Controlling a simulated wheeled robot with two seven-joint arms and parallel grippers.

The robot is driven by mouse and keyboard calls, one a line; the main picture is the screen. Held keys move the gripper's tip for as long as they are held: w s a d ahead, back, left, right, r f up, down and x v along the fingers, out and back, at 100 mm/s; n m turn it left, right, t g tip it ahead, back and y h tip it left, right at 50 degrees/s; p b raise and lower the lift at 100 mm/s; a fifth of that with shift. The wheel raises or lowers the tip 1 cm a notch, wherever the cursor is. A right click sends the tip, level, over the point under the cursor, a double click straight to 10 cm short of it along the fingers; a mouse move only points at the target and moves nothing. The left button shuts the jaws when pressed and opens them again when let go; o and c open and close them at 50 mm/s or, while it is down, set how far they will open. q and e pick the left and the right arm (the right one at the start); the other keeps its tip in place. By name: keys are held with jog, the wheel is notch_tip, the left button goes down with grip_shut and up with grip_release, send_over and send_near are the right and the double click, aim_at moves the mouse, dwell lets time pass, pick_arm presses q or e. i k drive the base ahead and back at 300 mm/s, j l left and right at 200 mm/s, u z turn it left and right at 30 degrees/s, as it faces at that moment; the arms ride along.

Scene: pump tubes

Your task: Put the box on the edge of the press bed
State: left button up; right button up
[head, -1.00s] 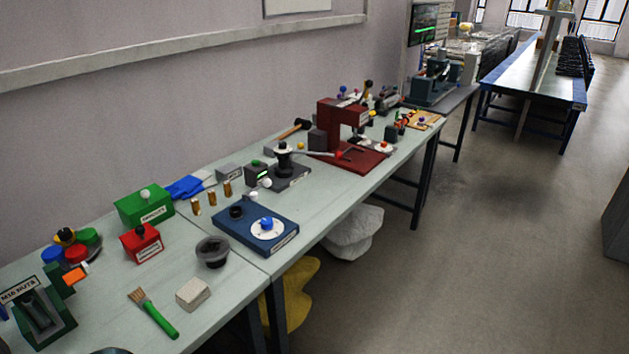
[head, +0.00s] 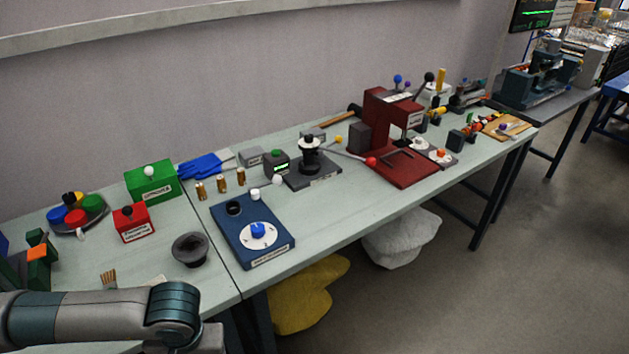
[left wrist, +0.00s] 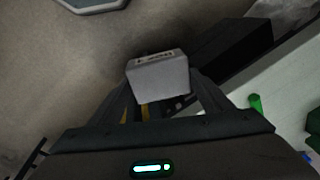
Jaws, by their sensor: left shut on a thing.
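A light grey box (left wrist: 158,82) with a dark printed label sits between the fingers of my left gripper (left wrist: 160,92) in the left wrist view. The gripper is shut on it and holds it over the floor, beside the bench edge. In the head view my left arm crosses the lower left, but its gripper and the held box are out of frame. The red press (head: 388,115) stands towards the right on the bench. Its flat red bed (head: 405,172) reaches towards the front edge of the bench. My right gripper is not in view.
A blue fixture (head: 245,243), a dark bowl (head: 190,250) and a black lever device (head: 310,160) stand between my arm and the press. A pale block (head: 155,282) is mostly hidden behind my arm. A red-tipped lever (head: 371,161) reaches close to the press bed.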

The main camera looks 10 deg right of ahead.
aim_at(414, 171)
jog(key=i+l, duration=0.15)
jog(key=l, duration=0.35)
jog(key=i+l+u, duration=0.1)
jog(key=l, duration=0.4)
jog(key=i+l, duration=0.15)
jog(key=l, duration=0.3)
jog(key=i+l+u, duration=0.15)
jog(key=l, duration=0.85)
jog(key=i+l+u, duration=0.1)
jog(key=l, duration=0.45)
jog(key=i, duration=0.05)
